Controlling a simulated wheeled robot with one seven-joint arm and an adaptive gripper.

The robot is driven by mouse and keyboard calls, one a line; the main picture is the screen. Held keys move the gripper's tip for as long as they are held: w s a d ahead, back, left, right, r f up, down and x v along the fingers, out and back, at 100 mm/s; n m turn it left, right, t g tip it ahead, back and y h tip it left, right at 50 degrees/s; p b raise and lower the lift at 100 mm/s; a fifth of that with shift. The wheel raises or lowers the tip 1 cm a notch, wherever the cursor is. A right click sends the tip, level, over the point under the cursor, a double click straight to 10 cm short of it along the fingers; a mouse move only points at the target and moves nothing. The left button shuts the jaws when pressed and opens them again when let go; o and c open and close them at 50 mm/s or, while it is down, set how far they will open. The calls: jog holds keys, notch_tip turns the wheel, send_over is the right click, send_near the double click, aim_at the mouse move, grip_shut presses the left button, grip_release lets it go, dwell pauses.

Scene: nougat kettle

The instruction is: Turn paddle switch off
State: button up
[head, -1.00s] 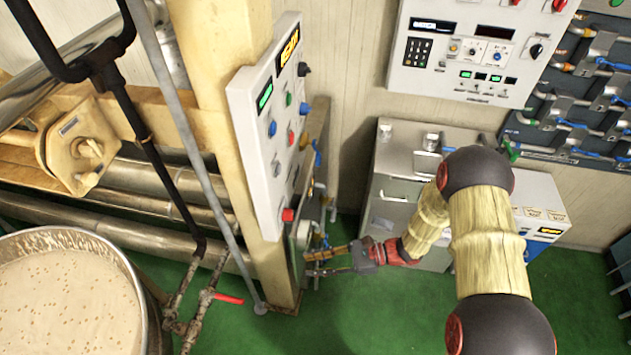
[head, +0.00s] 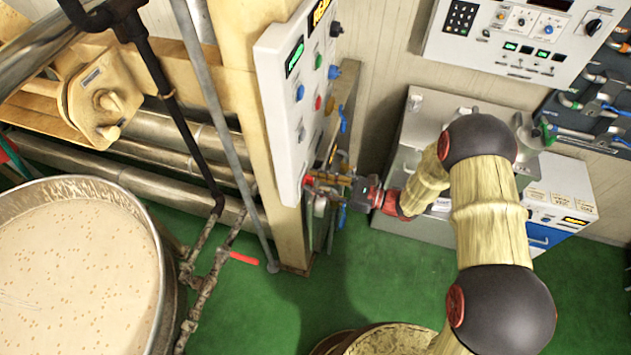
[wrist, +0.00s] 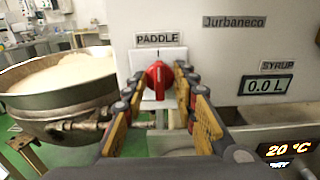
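The paddle switch (wrist: 158,80) is a red knob on a white plate under the label PADDLE (wrist: 158,38) in the wrist view. Its ridge stands roughly upright. My gripper (wrist: 158,76) is open, with one yellow-and-black finger on each side of the knob. A small gap seems to show on both sides; I cannot tell if either finger touches it. In the head view, my gripper (head: 312,181) is at the lower end of the white control panel (head: 281,110), where only a bit of red shows.
A steel kettle (head: 160,262) of pale nougat stands at left. Pipes and a yellow post flank the panel. In the wrist view, a SYRUP display (wrist: 265,85) reads 0.0 L, right of the knob.

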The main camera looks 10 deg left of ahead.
jog(key=shift+a, duration=0.2)
jog(key=shift+c, duration=0.8)
grip_shut()
